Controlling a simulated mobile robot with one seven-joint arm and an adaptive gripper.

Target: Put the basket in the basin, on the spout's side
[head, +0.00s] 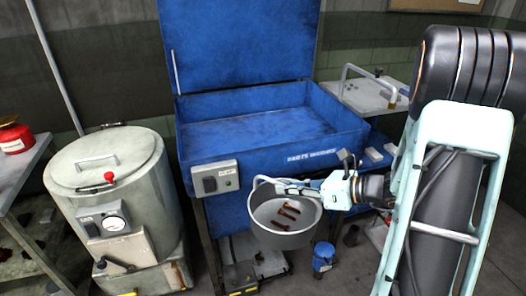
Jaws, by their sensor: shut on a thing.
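The basket (284,232) is a round grey pan with a thin raised handle and several reddish-brown bolts (285,212) lying inside. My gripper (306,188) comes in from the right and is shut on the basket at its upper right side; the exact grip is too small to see. The basket hangs roughly level in front of the basin. The basin (262,136) is a blue open tub labelled "parts washer", with its lid raised at the back.
A control box (215,179) is on the basin's front left. A grey lidded drum (112,185) stands left, beside a shelf with a red can (14,136). A small blue container (323,258) stands below the basket. The basin floor looks clear.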

